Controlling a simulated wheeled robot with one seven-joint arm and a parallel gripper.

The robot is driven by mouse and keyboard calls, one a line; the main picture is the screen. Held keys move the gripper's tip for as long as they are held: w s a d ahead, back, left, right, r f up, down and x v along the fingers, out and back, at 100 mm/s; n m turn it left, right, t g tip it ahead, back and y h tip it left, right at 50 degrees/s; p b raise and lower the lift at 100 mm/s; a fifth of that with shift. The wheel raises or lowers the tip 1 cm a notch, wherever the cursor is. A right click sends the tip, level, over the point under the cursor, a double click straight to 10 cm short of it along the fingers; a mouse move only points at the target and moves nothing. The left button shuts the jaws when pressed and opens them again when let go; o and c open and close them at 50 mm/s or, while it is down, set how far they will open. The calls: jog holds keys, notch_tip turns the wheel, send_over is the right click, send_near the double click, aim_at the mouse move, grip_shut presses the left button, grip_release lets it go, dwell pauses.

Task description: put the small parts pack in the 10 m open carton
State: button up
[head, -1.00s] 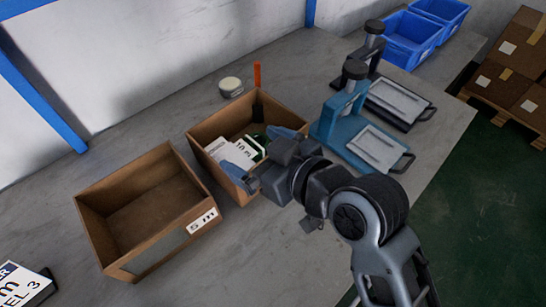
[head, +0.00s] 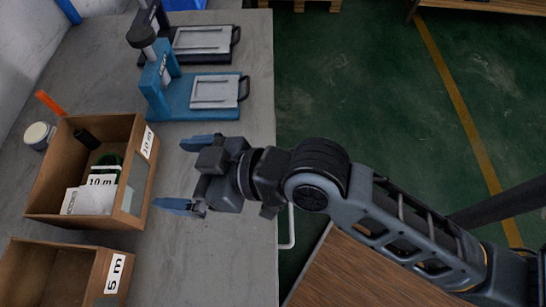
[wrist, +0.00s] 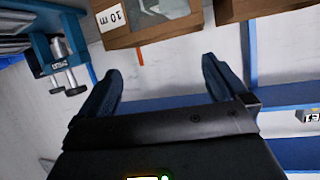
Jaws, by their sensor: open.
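The 10 m open carton (head: 134,188) stands on the bench at the left of the head view, its "10 m" label facing right. Inside lie a white printed pack (head: 92,201), a "10 m" marked piece (head: 102,180), something green (head: 108,160) and a small black item (head: 87,138). I cannot tell for certain which is the small parts pack. My gripper (head: 172,174) is open and empty, to the right of the carton and apart from it. In the wrist view the carton (wrist: 150,32) is beyond the open fingers (wrist: 160,78).
The 5 m open carton (head: 85,277) stands nearer in the head view. A blue press (head: 172,98) and a dark press behind it stand beyond the carton. A round tub (head: 39,136) and orange stick (head: 50,103) are left of it. The bench edge lies under my gripper.

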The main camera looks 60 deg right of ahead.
jog(key=s+d+m+h, duration=0.1)
jog(key=s+d, duration=0.2)
jog(key=s, duration=0.4)
jog(key=s+d+r+m+t+h, duration=0.1)
jog(key=s+d, duration=0.3)
jog(key=s, duration=0.4)
jog(key=s+d+r+m+t+h, duration=0.1)
jog(key=s+d+m+h, duration=0.1)
jog(key=s, duration=0.6)
jog(key=shift+d+r+h, duration=0.2)
jog(key=shift+d+h, duration=0.5)
jog(key=shift+d, duration=0.45)
